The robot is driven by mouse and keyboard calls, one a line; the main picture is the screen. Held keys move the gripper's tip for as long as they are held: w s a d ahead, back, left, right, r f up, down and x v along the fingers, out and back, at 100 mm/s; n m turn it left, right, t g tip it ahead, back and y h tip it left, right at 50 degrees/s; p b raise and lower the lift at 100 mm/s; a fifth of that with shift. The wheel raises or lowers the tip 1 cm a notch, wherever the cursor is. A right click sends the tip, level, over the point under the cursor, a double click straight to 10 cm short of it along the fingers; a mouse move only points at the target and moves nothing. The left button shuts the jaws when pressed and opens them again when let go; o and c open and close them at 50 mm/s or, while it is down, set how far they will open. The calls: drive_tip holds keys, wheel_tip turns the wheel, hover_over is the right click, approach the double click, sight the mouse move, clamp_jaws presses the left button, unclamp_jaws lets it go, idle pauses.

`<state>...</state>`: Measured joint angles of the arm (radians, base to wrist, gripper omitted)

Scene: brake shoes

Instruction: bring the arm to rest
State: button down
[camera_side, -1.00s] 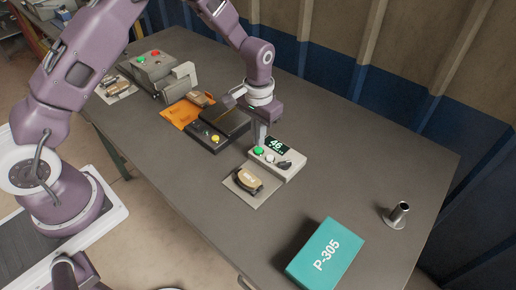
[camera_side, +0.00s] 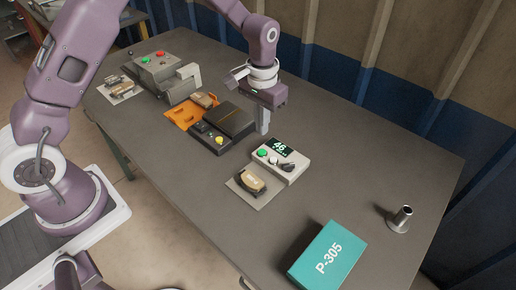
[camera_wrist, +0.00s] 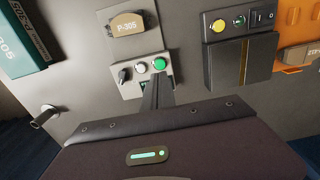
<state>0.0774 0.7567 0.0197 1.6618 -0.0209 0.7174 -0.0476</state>
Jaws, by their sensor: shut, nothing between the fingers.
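My gripper (camera_side: 263,128) is shut and empty. It points down and hangs above the table, just behind the light grey meter box (camera_side: 280,158), apart from it as far as I can tell. The box has a display reading 46, a green button (camera_side: 262,153), a white button and a dark knob. In the wrist view my shut fingers (camera_wrist: 157,92) stand in front of the box and partly cover its display.
A brake shoe (camera_side: 252,183) lies on a pale plate in front of the box. Also on the table (camera_side: 370,170) are a teal P-305 box (camera_side: 328,254), a metal post (camera_side: 401,218), a black device (camera_side: 228,128), an orange tray (camera_side: 180,112) and a grey machine (camera_side: 160,72). The right-hand middle is clear.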

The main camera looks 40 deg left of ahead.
drive_tip(key=s+a+r+t, duration=0.1)
drive_tip(key=s+r+t, duration=0.1)
drive_tip(key=s+r, duration=0.65)
drive_tip(key=s+a+r+t, duration=0.1)
drive_tip(key=s+r, duration=0.4)
drive_tip(key=r, duration=0.6)
drive_tip(key=s+r+t, duration=0.2)
drive_tip(key=s, duration=1.3)
drive_tip(key=shift+a+t, duration=0.3)
drive_tip(key=shift+a, duration=0.15)
